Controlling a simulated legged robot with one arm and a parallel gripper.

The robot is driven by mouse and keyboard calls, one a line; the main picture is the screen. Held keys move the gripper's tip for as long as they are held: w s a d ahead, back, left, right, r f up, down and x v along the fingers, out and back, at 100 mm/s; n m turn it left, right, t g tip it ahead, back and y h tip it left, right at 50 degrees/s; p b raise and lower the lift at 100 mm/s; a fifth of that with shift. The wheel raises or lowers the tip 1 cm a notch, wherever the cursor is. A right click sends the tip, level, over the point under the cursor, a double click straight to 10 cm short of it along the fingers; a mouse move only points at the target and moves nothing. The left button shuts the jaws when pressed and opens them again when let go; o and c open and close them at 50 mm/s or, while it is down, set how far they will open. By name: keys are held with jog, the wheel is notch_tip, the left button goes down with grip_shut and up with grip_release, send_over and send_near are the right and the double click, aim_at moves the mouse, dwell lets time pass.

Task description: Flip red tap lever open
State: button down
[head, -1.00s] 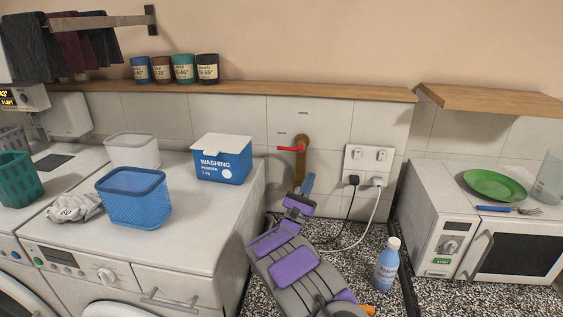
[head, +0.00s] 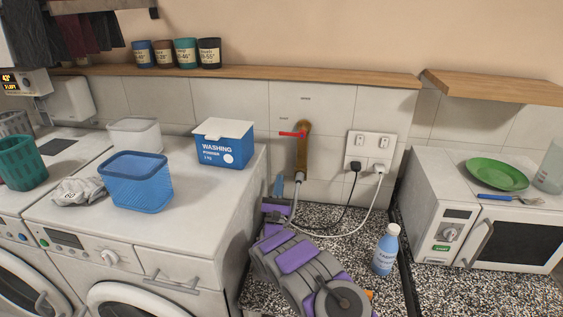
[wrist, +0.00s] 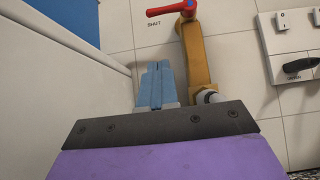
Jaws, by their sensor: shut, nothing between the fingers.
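The red tap lever (head: 292,134) points left from the top of the brass tap (head: 300,165) on the tiled wall. In the wrist view the lever (wrist: 170,9) is at the top edge, roughly level, with a "SHUT" label just below its left end. The tap body (wrist: 196,55) runs down to a grey hose fitting. My gripper (head: 278,186) is below and left of the lever, apart from it. Its blue fingers (wrist: 154,84) are together and empty, left of the tap body in the wrist view.
A washing machine (head: 205,185) with a washing powder box (head: 224,144) stands to the left. Sockets (head: 370,150) with plugs and cables are right of the tap. A blue bottle (head: 385,250) stands on the speckled surface. A wooden shelf (head: 250,78) runs above.

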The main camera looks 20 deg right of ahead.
aim_at(285, 135)
jog(key=s+r+b+x, duration=0.1)
jog(key=x, duration=0.5)
jog(key=a+r+b+x, duration=0.1)
jog(key=x, duration=0.5)
jog(key=shift+s+r+b, duration=0.15)
jog(key=shift+s+b, duration=0.15)
jog(key=shift+b, duration=0.05)
jog(key=shift+r+m+g+h, duration=0.15)
jog(key=shift+m+g+h, duration=0.25)
jog(key=shift+m+h, duration=0.2)
